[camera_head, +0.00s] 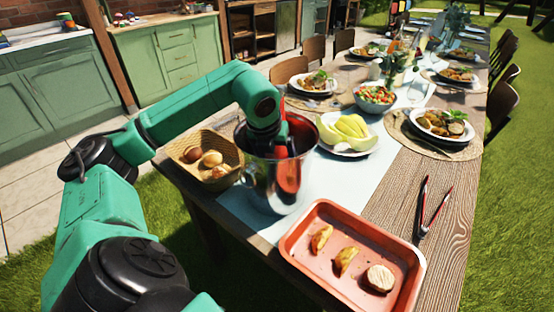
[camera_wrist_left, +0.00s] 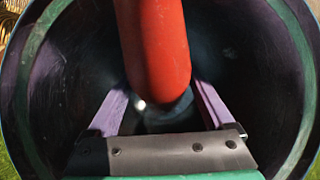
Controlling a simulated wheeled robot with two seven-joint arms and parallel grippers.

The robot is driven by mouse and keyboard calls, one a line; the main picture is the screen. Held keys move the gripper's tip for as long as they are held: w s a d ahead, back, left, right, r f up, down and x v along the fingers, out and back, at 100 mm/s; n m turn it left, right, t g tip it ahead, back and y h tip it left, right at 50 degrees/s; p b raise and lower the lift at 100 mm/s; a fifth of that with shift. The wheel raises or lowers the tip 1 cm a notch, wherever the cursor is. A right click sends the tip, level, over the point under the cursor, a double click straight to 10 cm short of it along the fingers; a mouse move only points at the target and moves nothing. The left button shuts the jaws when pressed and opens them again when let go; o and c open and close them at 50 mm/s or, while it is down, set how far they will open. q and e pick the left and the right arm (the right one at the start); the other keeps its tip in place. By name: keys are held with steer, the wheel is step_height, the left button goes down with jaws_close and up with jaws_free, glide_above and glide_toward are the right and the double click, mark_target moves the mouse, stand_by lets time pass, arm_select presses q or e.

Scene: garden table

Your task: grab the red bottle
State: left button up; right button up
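The red bottle (camera_wrist_left: 155,45) stands inside the metal bucket (camera_head: 258,180). In the head view only a narrow red strip of it (camera_head: 283,128) shows beside my wrist. In the left wrist view its rounded end hangs between my two fingers, with dark gaps on both sides. My left gripper (camera_wrist_left: 160,90) is open and reaches down inside the bucket, its fingers not visibly touching the bottle. In the head view the fingers are mostly hidden by the bucket and my wrist. My right gripper is not in view.
A plate of yellow-green fruit (camera_head: 345,150) sits close behind the bucket. Laid plates fill the far table.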

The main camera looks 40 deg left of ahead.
arm_select(q)
steer(key=c, duration=1)
steer(key=shift+r, duration=0.1)
jaws_close()
